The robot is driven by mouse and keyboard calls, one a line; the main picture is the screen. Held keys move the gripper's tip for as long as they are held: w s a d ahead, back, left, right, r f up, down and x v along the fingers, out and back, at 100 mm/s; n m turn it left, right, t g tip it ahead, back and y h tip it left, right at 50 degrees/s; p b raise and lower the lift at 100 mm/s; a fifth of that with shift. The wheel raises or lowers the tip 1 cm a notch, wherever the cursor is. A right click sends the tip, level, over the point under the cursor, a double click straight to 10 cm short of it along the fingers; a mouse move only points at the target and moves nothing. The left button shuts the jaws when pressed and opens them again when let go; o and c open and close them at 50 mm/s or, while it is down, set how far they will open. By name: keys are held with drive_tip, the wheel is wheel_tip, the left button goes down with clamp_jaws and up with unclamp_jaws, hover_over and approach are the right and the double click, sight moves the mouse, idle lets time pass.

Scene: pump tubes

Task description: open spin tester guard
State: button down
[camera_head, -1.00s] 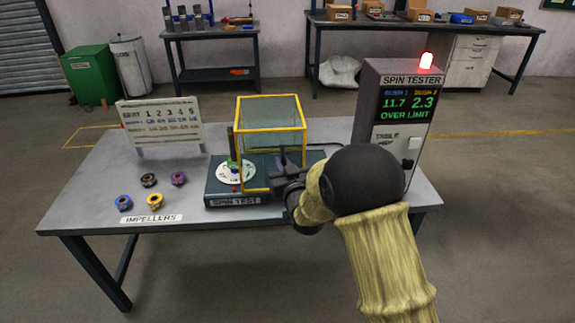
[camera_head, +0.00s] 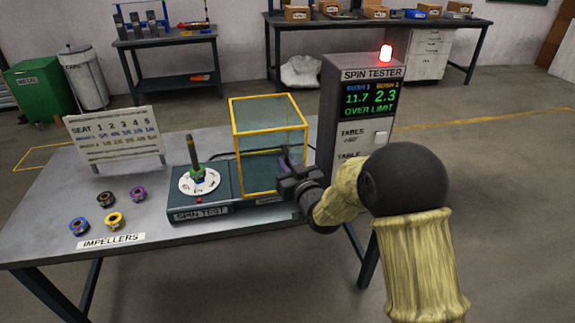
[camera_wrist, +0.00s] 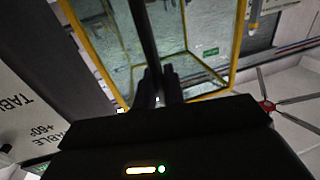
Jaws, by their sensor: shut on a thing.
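The spin tester guard (camera_head: 272,113) is a clear box with a yellow frame. It stands over the right part of the dark spin test base (camera_head: 207,212), to the right of the white numbered dial (camera_head: 200,181) and its upright post, which are uncovered. My gripper (camera_head: 288,172) is at the guard's front right side, shut on its dark handle. In the wrist view, the fingertips (camera_wrist: 160,86) close around the dark upright handle bar (camera_wrist: 147,40), with the guard's yellow frame (camera_wrist: 92,58) behind. The fingers partly hide the handle.
The spin tester cabinet (camera_head: 336,110), with a lit red lamp and "OVER LIMIT" on its screen, stands close to the right of the guard. Several impellers (camera_head: 114,220) lie at the table's front left. A seat chart board (camera_head: 115,135) stands behind them.

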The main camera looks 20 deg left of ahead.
drive_tip(key=c, duration=1.6)
unclamp_jaws()
drive_tip(key=shift+c, duration=0.2)
drive_tip(key=shift+s+d, duration=0.1)
drive_tip(key=v, duration=1.7)
drive_tip(key=shift+s, duration=0.1)
